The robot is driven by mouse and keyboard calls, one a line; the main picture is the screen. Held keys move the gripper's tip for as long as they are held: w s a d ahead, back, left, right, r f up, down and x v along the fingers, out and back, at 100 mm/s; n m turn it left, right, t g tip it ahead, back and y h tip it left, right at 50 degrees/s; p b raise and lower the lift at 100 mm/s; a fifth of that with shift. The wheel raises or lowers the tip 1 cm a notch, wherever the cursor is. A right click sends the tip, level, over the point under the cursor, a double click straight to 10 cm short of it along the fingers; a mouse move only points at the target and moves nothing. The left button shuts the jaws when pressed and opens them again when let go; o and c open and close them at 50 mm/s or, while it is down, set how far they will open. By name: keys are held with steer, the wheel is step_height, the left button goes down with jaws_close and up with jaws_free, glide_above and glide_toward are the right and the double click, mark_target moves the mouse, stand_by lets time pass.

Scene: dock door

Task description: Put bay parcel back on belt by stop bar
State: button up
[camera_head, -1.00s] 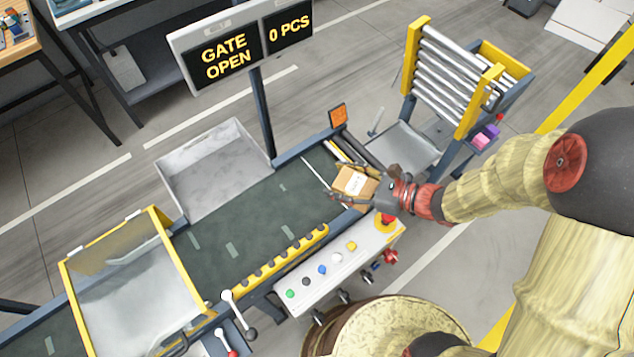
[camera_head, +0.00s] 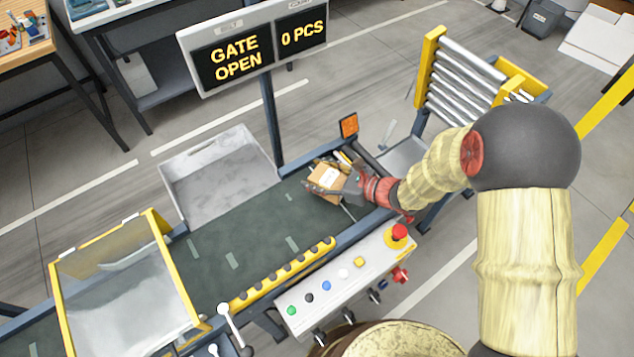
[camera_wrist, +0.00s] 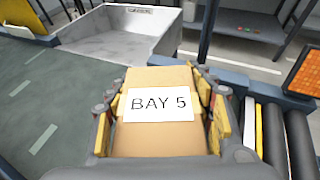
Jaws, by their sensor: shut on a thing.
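The bay parcel (camera_head: 327,177) is a small brown box with a white label. In the wrist view the parcel (camera_wrist: 155,80) reads "BAY 5" and sits between the fingers of my gripper (camera_wrist: 160,112), which is shut on it. In the head view my gripper (camera_head: 335,186) holds it over the right end of the dark green belt (camera_head: 255,215). I cannot tell whether the parcel touches the belt. The stop bar is hard to make out; a thin bar (camera_head: 347,212) shows just below my gripper.
A sign (camera_head: 255,45) reads "GATE OPEN" and "0 PCS". A grey bin (camera_head: 215,170) stands behind the belt. A control panel (camera_head: 335,280) with buttons lies in front. A yellow-framed clear gate (camera_head: 130,270) covers the left. A roller rack (camera_head: 465,75) stands right.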

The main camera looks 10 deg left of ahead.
steer(key=shift+f+b, duration=0.6)
steer(key=shift+f, duration=0.95)
steer(key=shift+f, duration=0.2)
steer(key=o, duration=1.3)
steer(key=shift+o, duration=0.2)
steer(key=shift+r, duration=0.15)
steer(key=shift+d+r, duration=0.2)
steer(key=p+v, duration=0.3)
steer(key=v, duration=0.8)
steer(key=shift+s+d+r, duration=0.1)
steer(key=shift+d, duration=0.2)
